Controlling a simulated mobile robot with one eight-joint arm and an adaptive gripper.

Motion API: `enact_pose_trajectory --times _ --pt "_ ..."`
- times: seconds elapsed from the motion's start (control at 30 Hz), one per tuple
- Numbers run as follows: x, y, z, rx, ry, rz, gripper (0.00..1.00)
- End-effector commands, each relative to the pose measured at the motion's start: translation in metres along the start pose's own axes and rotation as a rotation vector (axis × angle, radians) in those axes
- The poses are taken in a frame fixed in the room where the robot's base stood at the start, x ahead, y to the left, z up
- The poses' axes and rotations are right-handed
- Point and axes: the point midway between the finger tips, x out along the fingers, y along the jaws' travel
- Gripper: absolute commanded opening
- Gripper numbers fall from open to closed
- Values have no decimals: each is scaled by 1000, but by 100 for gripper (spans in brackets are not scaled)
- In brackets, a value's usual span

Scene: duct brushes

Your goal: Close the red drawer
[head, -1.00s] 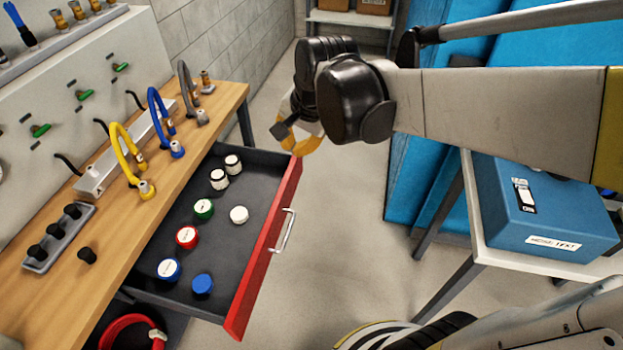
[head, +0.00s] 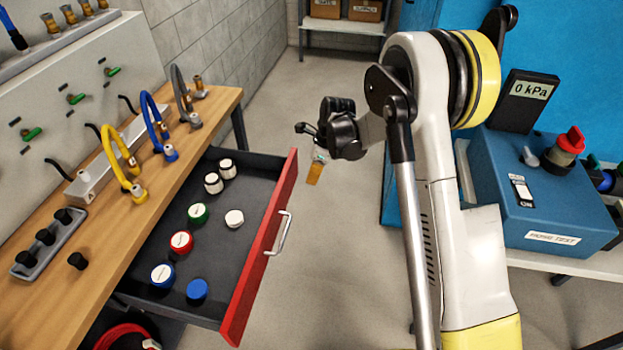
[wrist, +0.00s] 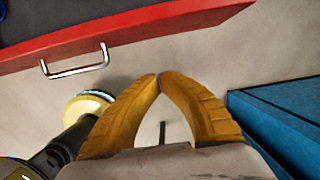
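The red drawer (head: 262,250) is pulled out from under the wooden workbench, with its dark tray showing. Its silver handle (head: 279,233) is on the front face. Several small capped pots and knobs lie inside. My gripper (head: 313,180) hangs to the right of the drawer's far end, apart from it. In the wrist view the two yellow fingers (wrist: 159,76) meet at their tips with nothing between them. The red front (wrist: 140,30) and the handle (wrist: 75,62) cross the upper left there, away from the fingers.
The wooden bench (head: 190,130) carries yellow, blue and grey hoses on the left. A blue tester box (head: 540,200) stands on a white table at right. The floor (head: 330,270) in front of the drawer is clear. A shelf (head: 343,25) stands at the back.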

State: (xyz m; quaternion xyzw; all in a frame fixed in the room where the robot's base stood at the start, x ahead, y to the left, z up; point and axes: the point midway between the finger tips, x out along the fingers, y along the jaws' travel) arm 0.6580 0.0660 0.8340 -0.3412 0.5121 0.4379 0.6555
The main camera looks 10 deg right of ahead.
Motion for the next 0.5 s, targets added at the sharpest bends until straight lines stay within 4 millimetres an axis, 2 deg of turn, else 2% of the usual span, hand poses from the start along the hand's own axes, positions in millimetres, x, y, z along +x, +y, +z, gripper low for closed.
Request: enact_pose_trajectory --times 0.03,0.3,0.33,0.5 --pt "15 0 -1 -1 0 0 0" --pt "73 0 -1 -2 0 -1 0" --pt "78 0 -1 -2 0 -1 0" --pt "82 0 25 -4 1 0 0"
